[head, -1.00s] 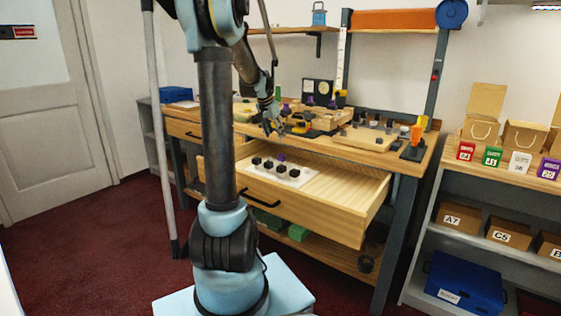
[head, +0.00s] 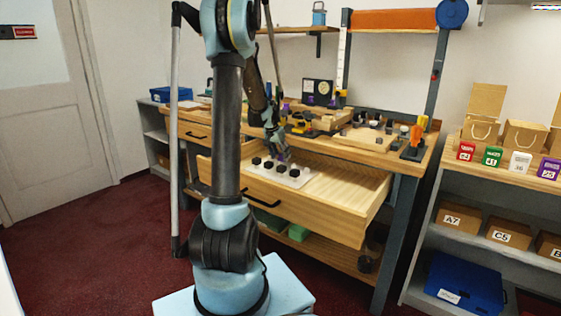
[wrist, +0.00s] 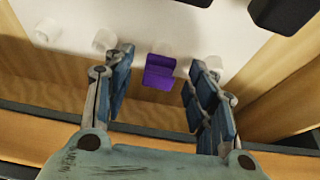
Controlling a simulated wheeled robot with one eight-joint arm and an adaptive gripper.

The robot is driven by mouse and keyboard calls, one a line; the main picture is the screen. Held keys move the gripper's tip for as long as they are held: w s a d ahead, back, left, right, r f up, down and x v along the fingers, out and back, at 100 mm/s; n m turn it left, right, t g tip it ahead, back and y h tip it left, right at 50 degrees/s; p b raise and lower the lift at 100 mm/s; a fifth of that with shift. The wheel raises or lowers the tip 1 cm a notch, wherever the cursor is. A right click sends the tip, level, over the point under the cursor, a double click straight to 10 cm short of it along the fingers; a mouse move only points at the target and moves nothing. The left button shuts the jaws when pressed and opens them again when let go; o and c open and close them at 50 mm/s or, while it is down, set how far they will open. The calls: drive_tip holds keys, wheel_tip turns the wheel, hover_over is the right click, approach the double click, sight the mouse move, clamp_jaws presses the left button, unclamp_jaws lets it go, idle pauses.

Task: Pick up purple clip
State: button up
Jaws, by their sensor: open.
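In the wrist view the purple clip (wrist: 160,72) sits on a white card (wrist: 80,25) inside the open drawer, against a small clear peg. My gripper (wrist: 162,85) is open, with one finger on each side of the clip and a gap to both. In the head view my gripper (head: 279,152) is low over the back of the card (head: 293,181) in the drawer. The clip is mostly hidden behind the fingers there.
Several black clips (head: 268,164) stand on the same card. The open drawer (head: 335,193) has bare wood at its right. The bench top (head: 390,157) with trays and tools lies just behind and above. A shelf unit (head: 440,236) stands at the right.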

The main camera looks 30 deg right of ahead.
drive_tip(key=shift+x, duration=0.9)
drive_tip(key=c, duration=0.8)
drive_tip(key=shift+r, duration=0.15)
drive_tip(key=shift+c, duration=0.2)
